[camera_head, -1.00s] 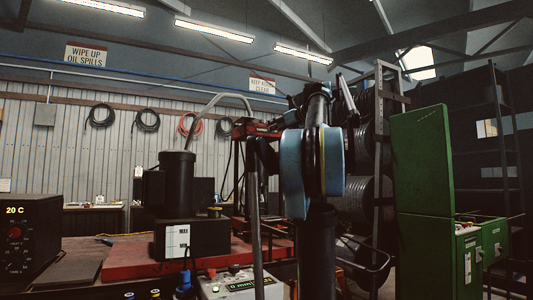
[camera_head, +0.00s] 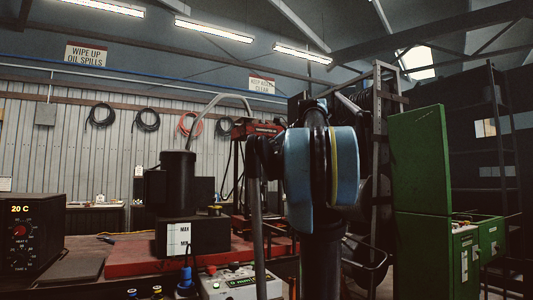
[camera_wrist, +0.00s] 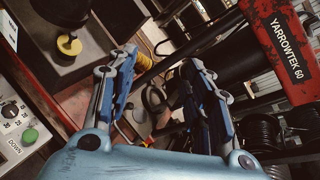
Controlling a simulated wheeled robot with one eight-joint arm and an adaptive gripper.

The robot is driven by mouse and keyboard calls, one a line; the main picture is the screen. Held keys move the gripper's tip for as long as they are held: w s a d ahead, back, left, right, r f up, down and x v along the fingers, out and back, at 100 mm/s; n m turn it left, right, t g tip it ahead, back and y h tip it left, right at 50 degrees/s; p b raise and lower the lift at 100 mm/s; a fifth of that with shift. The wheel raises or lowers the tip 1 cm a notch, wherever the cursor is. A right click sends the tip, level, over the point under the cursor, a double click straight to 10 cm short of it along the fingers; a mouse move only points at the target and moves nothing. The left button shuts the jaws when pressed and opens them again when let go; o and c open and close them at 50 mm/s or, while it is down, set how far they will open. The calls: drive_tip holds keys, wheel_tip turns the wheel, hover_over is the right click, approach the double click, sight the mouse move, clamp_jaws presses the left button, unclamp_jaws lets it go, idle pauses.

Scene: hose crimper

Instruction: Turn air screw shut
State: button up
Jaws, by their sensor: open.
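In the head view a small black cap with yellow (camera_head: 215,211) stands on the dark tank with the level label (camera_head: 178,238). I cannot tell for sure that this is the air screw, or how far it is turned. My gripper (camera_wrist: 160,60) is open and empty in the wrist view, its two blue-grey fingers spread apart. The knob is left of the fingers and not between them. In the head view my arm hides the gripper.
A red crimper frame marked YARROWTEK 60 (camera_wrist: 283,45) fills the wrist view's upper right. A control box with a green button (camera_wrist: 30,135) is at the left. In the head view a black motor cylinder (camera_head: 177,180) stands beside the cap, and a green cabinet (camera_head: 425,190) stands right.

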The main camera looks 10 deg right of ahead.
idle(0.3)
drive_tip(key=w+d+r+m+t+h, duration=0.15)
drive_tip(key=w+d+r+m, duration=0.3)
drive_tip(key=r, duration=0.45)
drive_tip(key=w+d+r+m+t+y, duration=0.1)
drive_tip(key=w+d+r+m+t, duration=0.3)
drive_tip(key=r, duration=0.5)
drive_tip(key=shift+g+h, duration=0.25)
drive_tip(key=shift+g, duration=0.1)
drive_tip(key=x, duration=1.8)
drive_tip(key=shift+w+d, duration=0.15)
drive_tip(key=shift+w, duration=0.15)
drive_tip(key=c, duration=1.1)
